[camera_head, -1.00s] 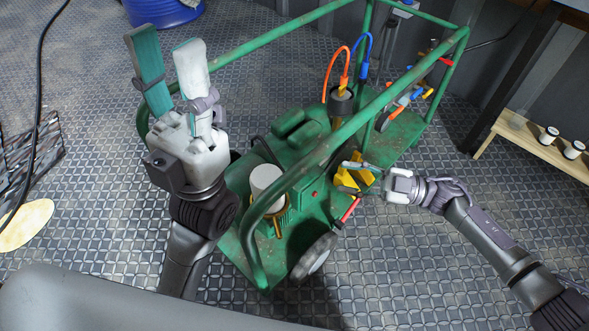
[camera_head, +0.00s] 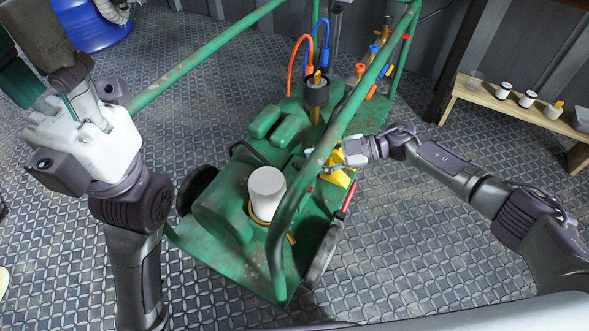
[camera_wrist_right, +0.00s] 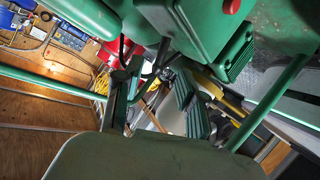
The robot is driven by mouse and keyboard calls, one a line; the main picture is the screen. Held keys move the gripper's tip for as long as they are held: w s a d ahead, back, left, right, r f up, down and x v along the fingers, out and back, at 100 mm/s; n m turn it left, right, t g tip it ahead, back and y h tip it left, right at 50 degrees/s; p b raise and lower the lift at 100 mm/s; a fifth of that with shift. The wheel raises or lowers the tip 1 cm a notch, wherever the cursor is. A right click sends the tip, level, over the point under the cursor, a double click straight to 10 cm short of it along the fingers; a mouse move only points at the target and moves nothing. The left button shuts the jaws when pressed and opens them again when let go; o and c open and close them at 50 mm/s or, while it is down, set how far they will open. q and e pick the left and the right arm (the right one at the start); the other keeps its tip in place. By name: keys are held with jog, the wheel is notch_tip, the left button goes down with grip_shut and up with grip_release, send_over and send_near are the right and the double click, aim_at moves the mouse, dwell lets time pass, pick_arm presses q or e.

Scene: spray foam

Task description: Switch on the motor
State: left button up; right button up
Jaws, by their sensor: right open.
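The motor is a green machine (camera_head: 225,205) inside a green tube frame, with a white cylinder (camera_head: 266,188) on top. A small red button (camera_head: 311,190) sits on its right side in the head view. The red button also shows at the top of the right wrist view (camera_wrist_right: 232,6), on a green housing. My right gripper (camera_head: 325,160) is at the machine's right side, beside a yellow part (camera_head: 338,174). In the right wrist view its two fingers (camera_wrist_right: 160,100) are apart with nothing held. My left gripper (camera_head: 50,85) is raised at the far left, open and empty, clear of the machine.
The frame's tube (camera_head: 335,130) runs close to my right gripper. A red-handled tool (camera_head: 345,203) and a wheel (camera_head: 325,252) are below it. Blue and orange hoses (camera_head: 308,55) rise at the back.

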aim_at(296, 165)
jog(key=b+x, duration=0.2)
jog(key=x, duration=0.3)
jog(key=shift+a+f, duration=0.1)
jog(key=shift+a, duration=0.2)
grip_shut()
